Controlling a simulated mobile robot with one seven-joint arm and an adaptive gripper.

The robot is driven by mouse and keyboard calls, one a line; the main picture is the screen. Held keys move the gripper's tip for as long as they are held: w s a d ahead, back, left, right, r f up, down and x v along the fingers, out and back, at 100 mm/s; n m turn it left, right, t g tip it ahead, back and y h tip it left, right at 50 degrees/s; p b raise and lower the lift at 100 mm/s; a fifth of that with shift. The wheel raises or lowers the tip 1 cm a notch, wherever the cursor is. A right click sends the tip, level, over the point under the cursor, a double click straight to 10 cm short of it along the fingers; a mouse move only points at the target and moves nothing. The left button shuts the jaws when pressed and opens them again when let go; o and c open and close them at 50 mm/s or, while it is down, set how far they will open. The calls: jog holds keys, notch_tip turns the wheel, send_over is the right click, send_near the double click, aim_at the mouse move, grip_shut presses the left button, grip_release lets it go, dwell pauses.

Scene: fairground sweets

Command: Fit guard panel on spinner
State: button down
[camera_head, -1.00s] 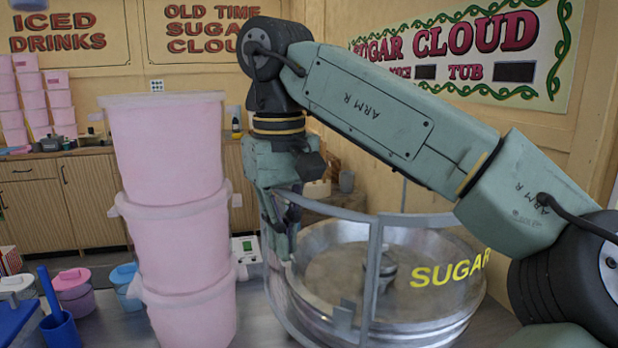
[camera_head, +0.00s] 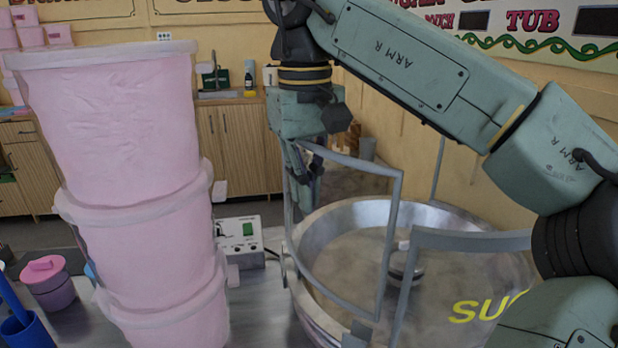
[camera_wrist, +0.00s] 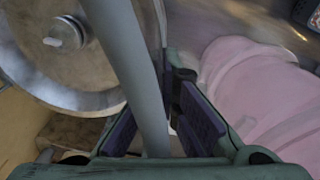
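The spinner (camera_head: 312,308) is a wide round metal bowl with a hub in its middle. The guard panel (camera_head: 392,235) is a clear curved sheet in a grey frame, tilted over the bowl's left side. My gripper (camera_head: 304,188) is at the panel's left edge, shut on its frame. In the wrist view the grey frame bar (camera_wrist: 142,75) runs between my gripper's dark pads (camera_wrist: 160,130), with the bowl (camera_wrist: 60,65) behind. A second framed panel (camera_head: 470,241), with yellow lettering, stands at the bowl's right. Whether the held panel's lower edge touches the bowl cannot be told.
A tall stack of pink tubs (camera_head: 120,130) stands close left of the spinner; it also shows in the wrist view (camera_wrist: 250,85). A control box (camera_head: 241,243) with a green switch sits behind.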

jog(key=shift+f+b, duration=0.45)
jog(key=shift+f, duration=2.25)
jog(key=shift+s+d+r+p, duration=0.15)
jog(key=shift+s+p, duration=0.1)
jog(key=shift+p, duration=0.2)
jog(key=shift+f, duration=0.55)
jog(key=c, duration=1.7)
grip_release()
jog(key=shift+o, duration=0.5)
jog(key=o, duration=0.4)
jog(key=shift+o, duration=0.2)
